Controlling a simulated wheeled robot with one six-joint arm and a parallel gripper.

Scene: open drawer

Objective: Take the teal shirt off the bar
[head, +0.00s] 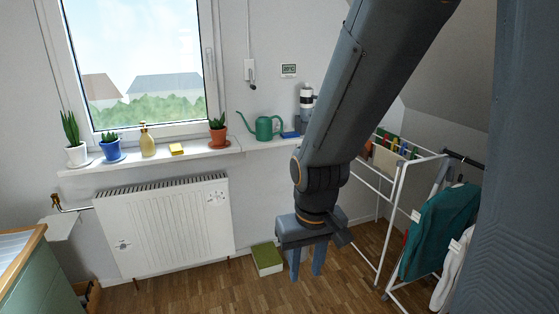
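The teal shirt (440,230) hangs at the right of the head view, from a dark bar (464,158) whose near end shows above it. A small white tag is on its front. A white garment (454,272) hangs beside it, partly cut off by a dark blue-grey surface at the right. My gripper (307,278) points down at the picture's middle, left of the shirt and well apart from it. Its two fingers are spread with a gap between them, and nothing shows between them.
A white drying rack (393,215) with small coloured items stands between my gripper and the shirt. A radiator (168,228) is under the windowsill (150,160) with pots and a green watering can (264,127). A green box (267,259) lies on the floor. Wooden floor is clear in front.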

